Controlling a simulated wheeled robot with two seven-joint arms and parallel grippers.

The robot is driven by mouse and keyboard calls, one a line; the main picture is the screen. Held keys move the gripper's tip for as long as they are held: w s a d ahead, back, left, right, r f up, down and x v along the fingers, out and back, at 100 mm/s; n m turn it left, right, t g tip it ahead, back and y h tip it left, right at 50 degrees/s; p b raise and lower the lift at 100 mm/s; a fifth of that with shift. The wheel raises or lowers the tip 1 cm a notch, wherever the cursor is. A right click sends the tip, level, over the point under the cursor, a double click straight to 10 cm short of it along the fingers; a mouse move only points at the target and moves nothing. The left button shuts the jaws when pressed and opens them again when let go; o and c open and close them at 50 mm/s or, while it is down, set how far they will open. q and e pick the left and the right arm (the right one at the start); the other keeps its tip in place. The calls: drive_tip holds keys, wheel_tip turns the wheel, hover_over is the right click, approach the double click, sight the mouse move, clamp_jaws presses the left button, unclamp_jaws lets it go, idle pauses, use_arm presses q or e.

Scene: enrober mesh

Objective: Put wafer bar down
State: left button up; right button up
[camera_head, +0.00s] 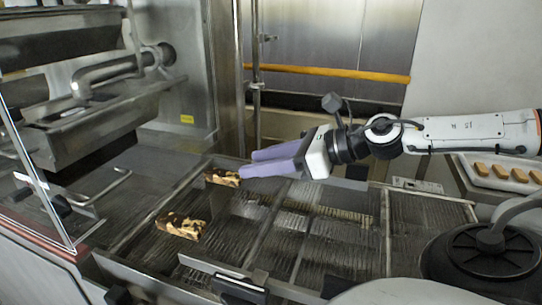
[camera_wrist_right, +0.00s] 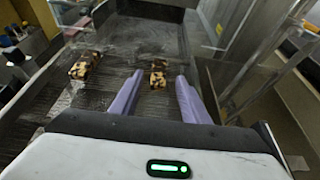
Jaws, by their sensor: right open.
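A wafer bar (camera_head: 222,178), brown with pale marbling, lies on the wire mesh belt (camera_head: 335,255) near its far left end. A second, similar wafer bar (camera_head: 181,226) lies on the mesh nearer to me. My right gripper (camera_head: 246,162) has two lavender fingers, spread open, with their tips just by the far bar. In the right wrist view the far bar (camera_wrist_right: 158,73) sits at and just beyond the gap between the fingertips, and nothing is clamped. The near bar (camera_wrist_right: 85,66) shows to the left, clear of the fingers. I do not see my left gripper.
A metal frame surrounds the mesh and crossbars divide it. The enrober housing (camera_head: 95,125) stands at the left. An orange rail (camera_head: 340,73) runs behind. A white tray (camera_head: 490,185) with several tan pieces is at the right. The mesh right of the bars is free.

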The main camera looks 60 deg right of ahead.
drive_tip(key=shift+v, duration=1.25)
